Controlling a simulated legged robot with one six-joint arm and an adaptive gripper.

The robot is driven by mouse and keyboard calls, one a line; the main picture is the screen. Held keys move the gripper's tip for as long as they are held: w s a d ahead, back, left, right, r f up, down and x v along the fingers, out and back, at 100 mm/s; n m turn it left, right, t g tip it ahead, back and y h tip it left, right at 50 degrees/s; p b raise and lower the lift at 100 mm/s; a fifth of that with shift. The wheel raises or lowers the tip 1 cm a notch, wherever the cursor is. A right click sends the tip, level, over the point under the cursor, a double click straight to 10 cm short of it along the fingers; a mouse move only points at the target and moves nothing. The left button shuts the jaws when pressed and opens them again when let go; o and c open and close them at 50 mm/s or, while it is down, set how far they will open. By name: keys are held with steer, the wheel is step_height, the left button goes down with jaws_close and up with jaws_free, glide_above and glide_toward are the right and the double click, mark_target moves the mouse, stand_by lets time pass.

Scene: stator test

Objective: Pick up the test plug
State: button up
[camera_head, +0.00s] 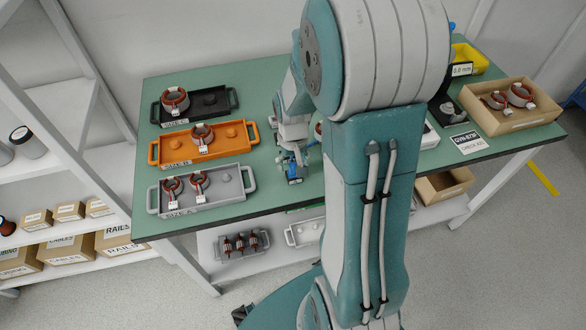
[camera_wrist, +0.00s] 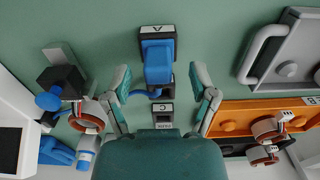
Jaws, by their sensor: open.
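The test plug, a blue block (camera_wrist: 158,70), shows in the upper middle of the wrist view at a dark holder (camera_wrist: 158,33) marked "A". A blue cable curves from its lower left side. My gripper (camera_wrist: 160,84) is open, one finger on each side of the plug in that view, with clear gaps and no visible contact. How far the fingertips are above it I cannot tell. In the head view my gripper (camera_head: 291,160) is over the middle of the green table, and a small blue part (camera_head: 294,179) shows just below it. My arm hides the table behind it.
A dark block marked "C" (camera_wrist: 163,113) is below the plug in the wrist view. A black-and-blue device (camera_wrist: 62,82) and a red-ringed stator (camera_wrist: 88,118) are left. Grey (camera_head: 232,188), orange (camera_head: 240,138) and black (camera_head: 231,97) trays line the table's left side.

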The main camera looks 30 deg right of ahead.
steer(key=shift+d+f, duration=0.1)
steer(key=shift+f, duration=0.8)
jaws_close()
